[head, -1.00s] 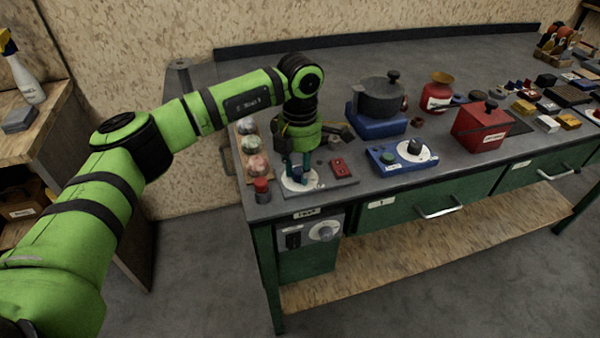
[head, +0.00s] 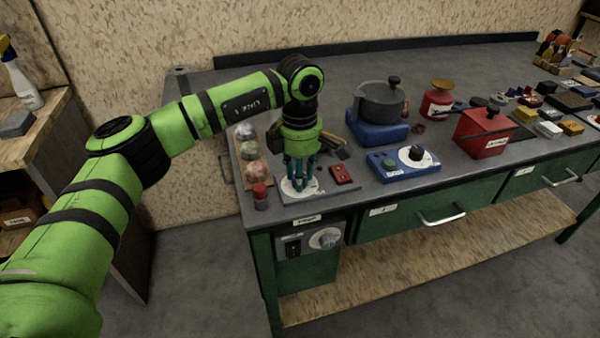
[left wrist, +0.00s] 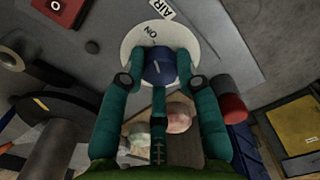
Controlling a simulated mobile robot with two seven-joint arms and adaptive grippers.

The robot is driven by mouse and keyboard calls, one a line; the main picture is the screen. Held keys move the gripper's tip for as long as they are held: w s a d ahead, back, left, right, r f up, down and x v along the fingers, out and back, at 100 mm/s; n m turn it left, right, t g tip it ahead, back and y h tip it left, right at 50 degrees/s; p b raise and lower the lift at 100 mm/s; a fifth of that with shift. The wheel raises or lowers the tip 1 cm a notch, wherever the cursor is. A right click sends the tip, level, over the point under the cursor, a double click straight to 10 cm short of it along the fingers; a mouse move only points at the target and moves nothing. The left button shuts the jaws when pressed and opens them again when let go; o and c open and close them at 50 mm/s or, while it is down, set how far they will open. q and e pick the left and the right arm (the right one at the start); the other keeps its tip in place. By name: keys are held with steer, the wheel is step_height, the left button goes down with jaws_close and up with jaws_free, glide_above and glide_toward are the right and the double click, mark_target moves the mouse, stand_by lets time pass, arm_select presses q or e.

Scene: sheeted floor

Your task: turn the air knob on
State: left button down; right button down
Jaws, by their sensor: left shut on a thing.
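The air knob (left wrist: 159,70) is round and dark blue with a short pale mark on top. It stands on a white dial plate (left wrist: 134,38) lettered ON, and a tag (left wrist: 163,9) beside it reads AIR. In the left wrist view the mark slants roughly toward the word ON. My left gripper (left wrist: 158,82) has its teal fingers on both sides of the knob, shut on it. In the head view this gripper (head: 299,184) points down at the white dial (head: 313,189) at the bench's near left corner, and its fingers mostly hide the knob. My right gripper is in neither view.
A red button box (head: 341,174) stands right of the dial, and a red-capped post (head: 260,195) left of it. Several round pieces (head: 250,149) line the bench's left edge. A blue control box (head: 403,165) and a pot (head: 381,98) stand further right.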

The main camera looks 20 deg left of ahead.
arm_select(q)
steer(key=shift+s+f, duration=0.1)
steer(key=c, duration=0.9)
jaws_free()
steer(key=shift+a, duration=0.1)
steer(key=shift+r, duration=0.5)
step_height(320, 180, up, 11)
